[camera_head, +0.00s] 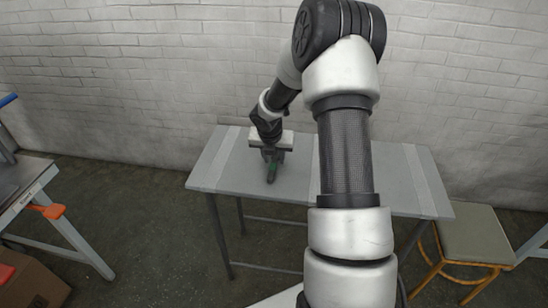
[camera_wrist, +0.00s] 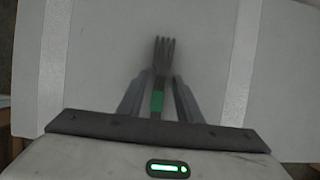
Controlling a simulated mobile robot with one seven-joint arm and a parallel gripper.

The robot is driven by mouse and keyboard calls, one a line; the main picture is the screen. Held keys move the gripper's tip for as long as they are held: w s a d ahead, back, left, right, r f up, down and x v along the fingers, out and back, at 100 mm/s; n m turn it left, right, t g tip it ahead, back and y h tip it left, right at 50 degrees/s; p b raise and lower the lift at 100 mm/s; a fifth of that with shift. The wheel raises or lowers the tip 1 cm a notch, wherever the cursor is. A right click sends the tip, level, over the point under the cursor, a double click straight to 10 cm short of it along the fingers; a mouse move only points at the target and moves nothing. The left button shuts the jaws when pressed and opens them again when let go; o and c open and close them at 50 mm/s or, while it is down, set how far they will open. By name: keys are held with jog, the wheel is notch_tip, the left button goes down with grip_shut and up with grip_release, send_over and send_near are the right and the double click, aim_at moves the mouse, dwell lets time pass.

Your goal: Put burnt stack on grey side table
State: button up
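The burnt stack is a narrow bundle of dark sticks with a green band, fanning out at its far end. It shows in the wrist view (camera_wrist: 164,52) and as a small green and dark shape in the head view (camera_head: 271,173). My gripper (camera_wrist: 162,78) has one finger on each side of the bundle, with the tips close to it. I cannot tell whether the fingers touch it. In the head view my gripper (camera_head: 271,158) is low over the left part of the grey table (camera_head: 395,180). Whether the bundle rests on the tabletop is unclear.
The grey tabletop is otherwise clear where visible; my arm hides its middle. A white brick wall (camera_head: 130,80) stands behind it. A stool (camera_head: 472,235) is at the right. A workbench (camera_head: 22,185) with an orange clamp (camera_head: 53,211) and a cardboard box (camera_head: 35,285) are at the left.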

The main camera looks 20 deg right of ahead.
jog(key=p+v, duration=0.3)
jog(key=v, duration=0.9)
jog(key=shift+p, duration=0.35)
jog(key=shift+r, duration=0.15)
